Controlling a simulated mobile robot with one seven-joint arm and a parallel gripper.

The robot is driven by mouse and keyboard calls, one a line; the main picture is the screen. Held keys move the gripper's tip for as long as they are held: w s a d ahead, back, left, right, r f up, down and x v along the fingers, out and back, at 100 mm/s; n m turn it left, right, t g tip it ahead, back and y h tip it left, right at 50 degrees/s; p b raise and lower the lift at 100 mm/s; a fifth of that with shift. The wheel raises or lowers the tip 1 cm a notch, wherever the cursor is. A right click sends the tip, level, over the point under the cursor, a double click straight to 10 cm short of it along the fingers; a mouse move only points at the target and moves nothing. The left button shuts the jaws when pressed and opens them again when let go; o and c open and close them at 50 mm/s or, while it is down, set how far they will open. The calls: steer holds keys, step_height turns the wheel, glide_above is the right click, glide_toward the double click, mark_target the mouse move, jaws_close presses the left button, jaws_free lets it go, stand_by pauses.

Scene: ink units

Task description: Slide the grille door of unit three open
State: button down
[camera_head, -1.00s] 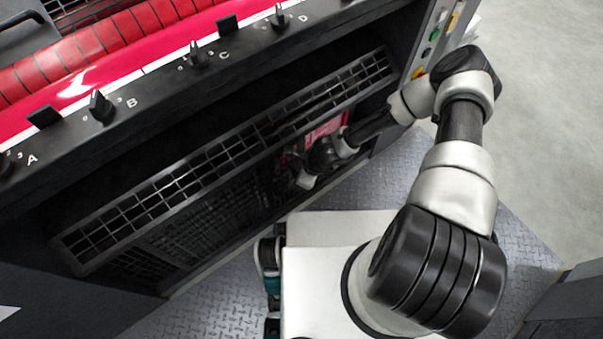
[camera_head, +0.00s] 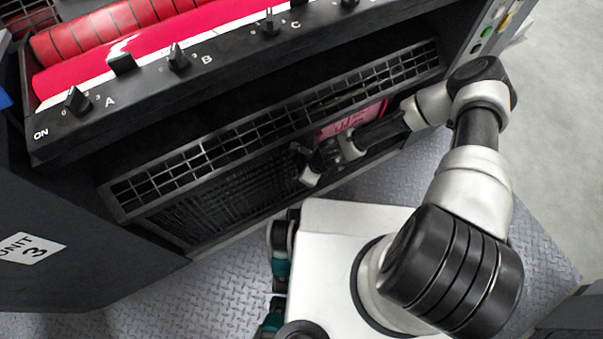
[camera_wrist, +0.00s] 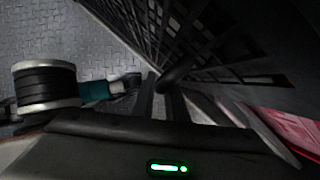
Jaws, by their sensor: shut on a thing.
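The dark grille door (camera_head: 215,200) of unit three sits in the low front opening, toward its left side. To its right the opening is uncovered and a pink-red thing (camera_head: 352,120) shows inside. My gripper (camera_head: 305,164) is at the right end of the door. In the wrist view my gripper (camera_wrist: 163,98) is shut on the door's dark handle (camera_wrist: 180,74), beside the mesh of the grille door (camera_wrist: 215,35). My wrist partly hides the door's right edge, and the fingers hide part of the handle.
A fixed grid strip (camera_head: 285,125) runs above the door. The control ledge (camera_head: 225,75) with knobs overhangs it. A side panel carries a "UNIT 3" label (camera_head: 30,248). My base stands close in front on clear checker-plate floor (camera_head: 225,285). Pale floor (camera_head: 565,140) lies open at right.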

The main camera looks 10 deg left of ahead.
steer(key=shift+d, duration=0.1)
steer(key=c, duration=1.8)
jaws_free()
steer(key=shift+o, duration=0.2)
steer(key=p+v, duration=0.5)
steer(key=v, duration=1.2)
steer(key=shift+r, duration=0.25)
